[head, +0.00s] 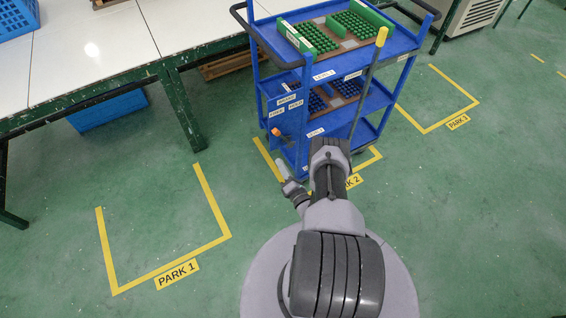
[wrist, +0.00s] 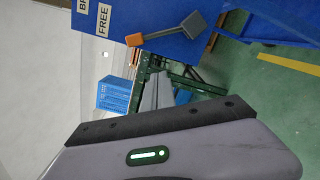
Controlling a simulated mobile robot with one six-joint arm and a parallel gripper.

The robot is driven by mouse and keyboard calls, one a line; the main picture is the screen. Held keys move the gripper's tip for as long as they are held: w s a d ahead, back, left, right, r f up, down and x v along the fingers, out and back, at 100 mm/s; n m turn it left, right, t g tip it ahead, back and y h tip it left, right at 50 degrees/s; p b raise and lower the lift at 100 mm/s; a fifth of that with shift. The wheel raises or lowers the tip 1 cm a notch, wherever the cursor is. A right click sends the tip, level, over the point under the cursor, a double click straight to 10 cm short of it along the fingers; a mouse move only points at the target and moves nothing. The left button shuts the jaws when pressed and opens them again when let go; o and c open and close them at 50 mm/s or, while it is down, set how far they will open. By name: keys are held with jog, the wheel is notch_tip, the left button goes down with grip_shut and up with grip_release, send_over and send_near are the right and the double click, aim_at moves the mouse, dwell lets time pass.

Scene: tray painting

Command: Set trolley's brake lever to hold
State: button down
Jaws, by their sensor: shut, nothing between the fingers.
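The blue trolley (head: 302,150) stands at the PARK 2 marking. Its brake lever has an orange tip (head: 276,131) and sits low on the trolley's left end, below the FREE label (head: 277,113) and HOLD label (head: 296,106). In the wrist view the lever's orange grip (wrist: 134,40) joins a grey arm and block, and the grip end lies near the FREE label (wrist: 103,18). The HOLD label is out of that view. My gripper (head: 281,162) is shut and empty, below and near the lever, apart from it; its fingers show in the wrist view (wrist: 158,78).
A white-topped table (head: 95,45) with green legs stands left of the trolley. Blue crates sit on it and under it (head: 108,110). A yellow-topped pole (head: 381,38) rises at the trolley's near side. The PARK 1 floor bay (head: 165,275) is empty.

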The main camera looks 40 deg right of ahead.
aim_at(282, 136)
jog(key=w+d+b, duration=0.1)
jog(key=w, duration=0.1)
jog(key=w+d+r+b, duration=0.1)
jog(key=w+d, duration=0.1)
jog(key=w+d+b, duration=0.1)
jog(key=w, duration=0.1)
jog(key=shift+w+d+r, duration=0.3)
jog(key=shift+d+r, duration=0.25)
jog(key=shift+d, duration=0.1)
